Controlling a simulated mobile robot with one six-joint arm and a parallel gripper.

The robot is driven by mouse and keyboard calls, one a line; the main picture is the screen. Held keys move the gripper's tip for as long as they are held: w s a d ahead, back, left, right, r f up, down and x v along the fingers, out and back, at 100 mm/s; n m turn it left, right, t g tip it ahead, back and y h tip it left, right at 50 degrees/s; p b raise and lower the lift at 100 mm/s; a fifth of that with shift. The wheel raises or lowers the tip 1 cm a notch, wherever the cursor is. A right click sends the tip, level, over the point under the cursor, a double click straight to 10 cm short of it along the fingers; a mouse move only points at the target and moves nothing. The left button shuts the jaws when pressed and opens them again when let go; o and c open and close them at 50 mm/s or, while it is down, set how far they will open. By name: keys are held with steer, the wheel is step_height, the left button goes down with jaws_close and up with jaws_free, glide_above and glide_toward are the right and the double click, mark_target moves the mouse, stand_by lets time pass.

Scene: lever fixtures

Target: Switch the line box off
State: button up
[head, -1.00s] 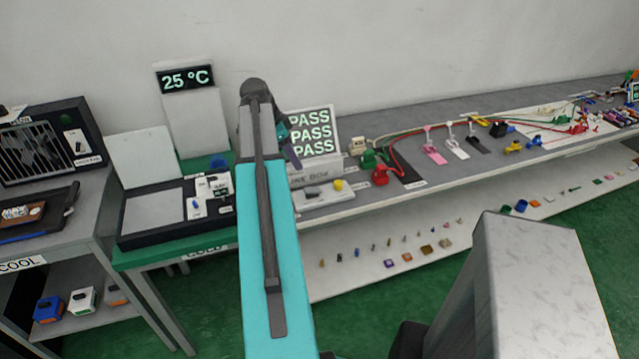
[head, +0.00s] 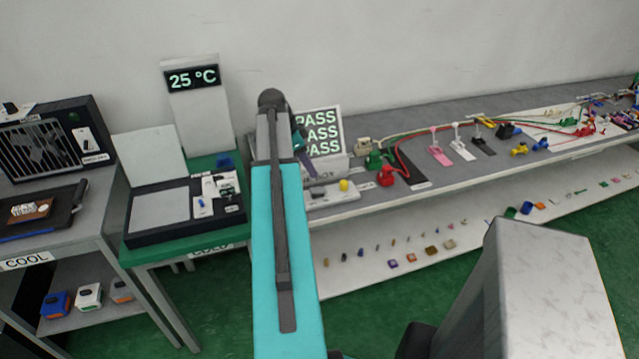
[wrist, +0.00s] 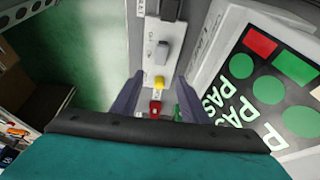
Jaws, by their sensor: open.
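The line box (head: 335,165) stands at the left end of the long grey bench, with a tilted display (head: 322,122) reading PASS in rows. My arm hides the box's left part. Contact cannot be told.
Left of my arm is a green table with a dark-framed unit (head: 185,235) and a 25 °C display (head: 193,78). Right of the box are red and green clamps (head: 384,175), cables and pink, white and black levers (head: 460,145). A lower shelf holds small parts.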

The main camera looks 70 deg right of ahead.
mark_target(321, 189)
steer(key=shift+p+x, duration=1.25)
steer(key=shift+x, duration=4)
jaws_close()
steer(key=shift+w+a+f+g+b, duration=0.15)
steer(key=shift+g+b, duration=0.15)
steer(key=shift+b, duration=0.55)
steer(key=g+h+b, duration=0.1)
steer(key=b, duration=0.1)
steer(key=shift+w+b, duration=0.15)
steer(key=shift+b, duration=0.15)
steer(key=g+h+b, duration=0.1)
steer(key=b, duration=0.1)
steer(key=g+b, duration=0.1)
steer(key=b, duration=0.1)
steer(key=shift+w+a+h, duration=0.25)
steer(key=shift+h, duration=0.15)
steer(key=shift+r+b, duration=0.25)
steer(key=shift+b, duration=0.3)
